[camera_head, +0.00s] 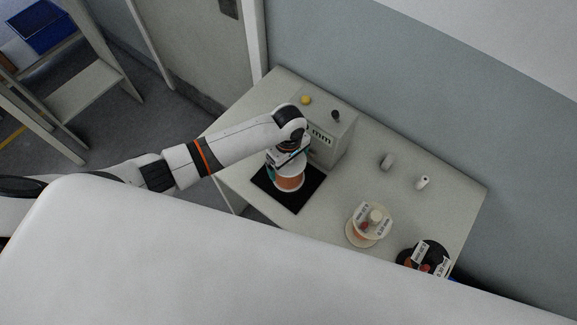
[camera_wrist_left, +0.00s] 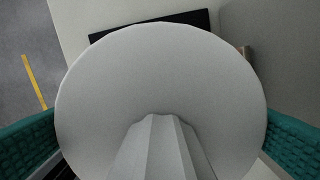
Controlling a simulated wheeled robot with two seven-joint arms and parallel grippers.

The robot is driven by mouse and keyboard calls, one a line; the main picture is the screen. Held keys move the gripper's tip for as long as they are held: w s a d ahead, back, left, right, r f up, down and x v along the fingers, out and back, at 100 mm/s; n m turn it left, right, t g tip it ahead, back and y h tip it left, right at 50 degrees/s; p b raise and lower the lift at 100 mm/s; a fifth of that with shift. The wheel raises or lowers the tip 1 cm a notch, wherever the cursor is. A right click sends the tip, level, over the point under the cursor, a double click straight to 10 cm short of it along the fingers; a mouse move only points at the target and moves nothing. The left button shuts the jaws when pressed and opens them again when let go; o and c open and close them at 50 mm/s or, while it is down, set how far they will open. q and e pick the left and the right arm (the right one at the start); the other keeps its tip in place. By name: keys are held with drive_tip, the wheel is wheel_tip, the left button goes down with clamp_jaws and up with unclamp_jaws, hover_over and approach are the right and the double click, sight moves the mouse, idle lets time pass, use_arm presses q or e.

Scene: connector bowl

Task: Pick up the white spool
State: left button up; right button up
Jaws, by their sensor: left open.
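The white spool (camera_head: 290,184) stands on a black mat (camera_head: 313,184) on the table, with copper-coloured winding showing below its top flange. In the left wrist view the spool's pale round flange (camera_wrist_left: 160,75) fills the middle, with a ribbed hub rising toward the camera. My left gripper (camera_head: 289,161) is directly above the spool. Its green-padded fingers are open, one on each side of the flange in the wrist view, with no clear contact to be seen. My right gripper is not in view.
A grey box (camera_head: 333,140) with a yellow button stands close behind the gripper. Free table lies between the mat and the cream spool.

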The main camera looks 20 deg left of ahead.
use_arm(q)
drive_tip(key=shift+c, duration=0.3)
drive_tip(key=c, duration=1.5)
drive_tip(key=shift+w+r, duration=0.15)
drive_tip(key=shift+c, duration=1.1)
